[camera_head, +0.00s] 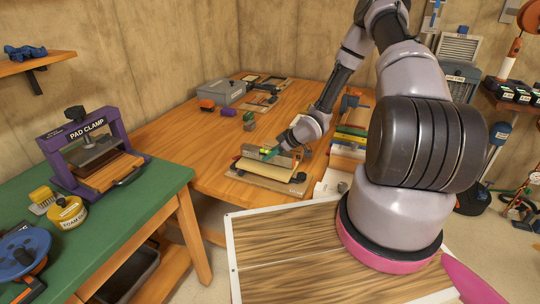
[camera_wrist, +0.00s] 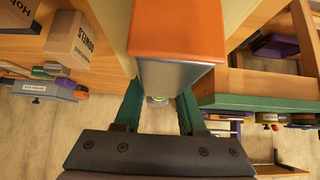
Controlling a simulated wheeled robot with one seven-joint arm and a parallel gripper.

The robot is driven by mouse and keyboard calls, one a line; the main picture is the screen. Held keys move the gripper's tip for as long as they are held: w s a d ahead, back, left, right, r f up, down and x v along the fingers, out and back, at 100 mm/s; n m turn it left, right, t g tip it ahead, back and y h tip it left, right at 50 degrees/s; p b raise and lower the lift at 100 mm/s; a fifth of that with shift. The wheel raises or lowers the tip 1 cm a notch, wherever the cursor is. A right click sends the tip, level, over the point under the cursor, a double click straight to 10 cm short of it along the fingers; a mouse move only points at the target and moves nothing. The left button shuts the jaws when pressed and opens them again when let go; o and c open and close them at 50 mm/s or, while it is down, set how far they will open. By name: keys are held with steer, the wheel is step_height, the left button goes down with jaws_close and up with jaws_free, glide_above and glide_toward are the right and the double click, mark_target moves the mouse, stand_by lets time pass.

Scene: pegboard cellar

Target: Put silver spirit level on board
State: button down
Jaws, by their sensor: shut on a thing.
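My gripper (camera_wrist: 160,110) is shut on the silver spirit level (camera_wrist: 175,74). The level has an orange end, and its silver body sits between the two green fingers. In the head view, my gripper (camera_head: 271,153) is over the wooden table, above a pale yellowish board (camera_head: 262,173) on a darker base. The level is small there and partly hidden by my gripper. I cannot tell whether it touches the board. Pale board edges show beside the orange end in the wrist view.
A grey toolbox (camera_head: 222,92) and small parts lie at the table's back. Coloured items stand right of the board, near a white tray (camera_head: 333,181). A green bench (camera_head: 140,200) with a purple pad clamp (camera_head: 88,150) is at left. A cardboard box (camera_wrist: 72,38) shows in the wrist view.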

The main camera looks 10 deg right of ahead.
steer(key=shift+f, duration=0.45)
steer(key=shift+c, duration=2.4)
jaws_free()
steer(key=shift+r, duration=0.1)
